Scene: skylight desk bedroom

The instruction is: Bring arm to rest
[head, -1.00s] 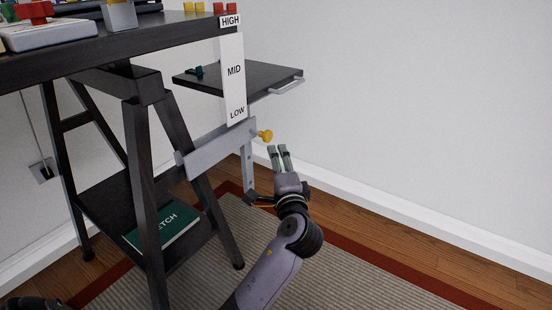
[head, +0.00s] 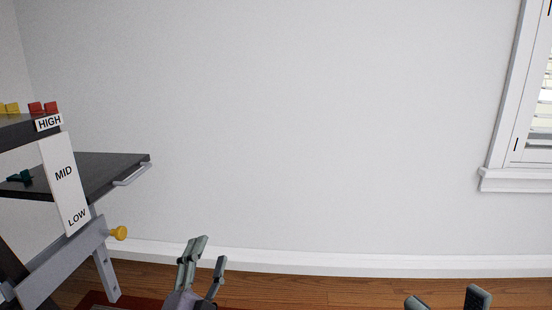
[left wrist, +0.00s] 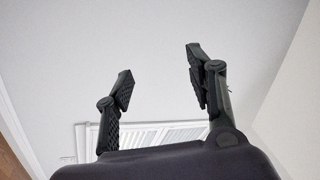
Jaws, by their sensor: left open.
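My left gripper (head: 208,257) is at the bottom of the head view, fingers pointing up and apart, with nothing between them. Its fingers also show in the left wrist view (left wrist: 158,82), spread and empty, with white wall and a shuttered window behind them. My right gripper (head: 447,299) shows only as two fingertips at the bottom right edge of the head view. They stand wide apart with nothing visible between them; the rest is out of frame.
At the left is a dark side shelf (head: 115,172) with a pale handle, a HIGH/MID/LOW scale (head: 63,185) and a yellow knob (head: 119,233). A green item (head: 21,177) lies on the shelf. A window (head: 520,150) is at the right. The wall between is bare.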

